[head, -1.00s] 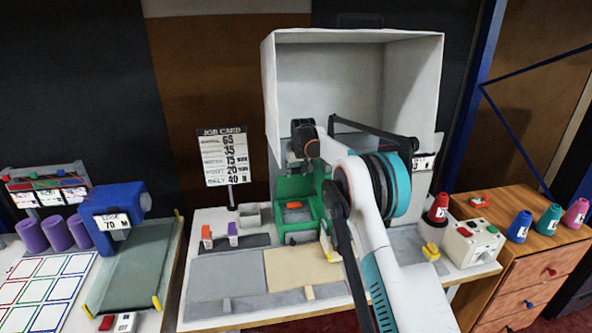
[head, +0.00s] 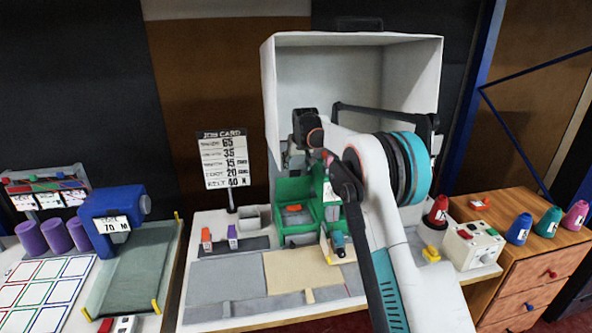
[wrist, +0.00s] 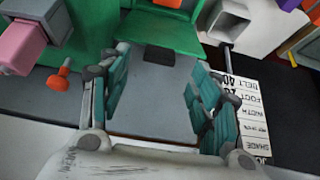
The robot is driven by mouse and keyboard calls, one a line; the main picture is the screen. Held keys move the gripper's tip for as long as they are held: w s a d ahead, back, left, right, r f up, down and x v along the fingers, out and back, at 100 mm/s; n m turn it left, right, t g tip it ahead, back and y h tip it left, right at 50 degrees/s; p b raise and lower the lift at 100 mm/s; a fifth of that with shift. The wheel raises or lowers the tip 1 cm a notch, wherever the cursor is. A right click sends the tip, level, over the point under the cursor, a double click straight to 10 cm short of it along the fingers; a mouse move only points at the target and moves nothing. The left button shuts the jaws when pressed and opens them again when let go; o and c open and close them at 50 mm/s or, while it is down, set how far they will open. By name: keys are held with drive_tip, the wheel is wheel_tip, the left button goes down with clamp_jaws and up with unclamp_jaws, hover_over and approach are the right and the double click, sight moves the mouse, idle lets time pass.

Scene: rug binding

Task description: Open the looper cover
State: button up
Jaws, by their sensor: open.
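The green sewing machine (head: 296,212) stands inside the large white hood, with an orange piece on its front block. It also shows at the top of the wrist view (wrist: 168,30). I cannot tell for certain which of its parts is the looper cover. In the wrist view, my gripper (wrist: 160,88) is open, its teal-padded fingers wide apart with nothing between them. Behind the gap lies a flat grey panel (wrist: 150,100) with a small dark tab (wrist: 160,55) at its green edge. In the head view my arm hides part of the machine, and the fingers are not clear.
The white hood (head: 330,85) surrounds the machine at the back and sides. The job card (head: 223,160) stands at its left. A grey open box (head: 253,217) sits beside the machine. A beige plate (head: 293,272) lies in front.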

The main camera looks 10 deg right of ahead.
drive_tip(key=v, duration=0.6)
drive_tip(key=s+r+b, duration=0.1)
drive_tip(key=s+r, duration=0.2)
drive_tip(key=s, duration=0.6)
drive_tip(key=s+r+b, duration=0.2)
drive_tip(key=s+r, duration=0.1)
drive_tip(key=s, duration=0.6)
drive_tip(key=s+r+b, duration=0.1)
drive_tip(key=s+r, duration=0.3)
drive_tip(key=s, duration=0.6)
drive_tip(key=s+f+b, duration=0.1)
drive_tip(key=s+f, duration=0.4)
drive_tip(key=s, duration=0.4)
drive_tip(key=s+f+b, duration=0.1)
drive_tip(key=s+f, duration=0.4)
drive_tip(key=s, duration=0.5)
drive_tip(key=s+f+t+b, duration=0.1)
drive_tip(key=s+f, duration=0.4)
drive_tip(key=s, duration=0.5)
drive_tip(key=shift+s+b, duration=0.2)
drive_tip(key=shift+b, duration=0.15)
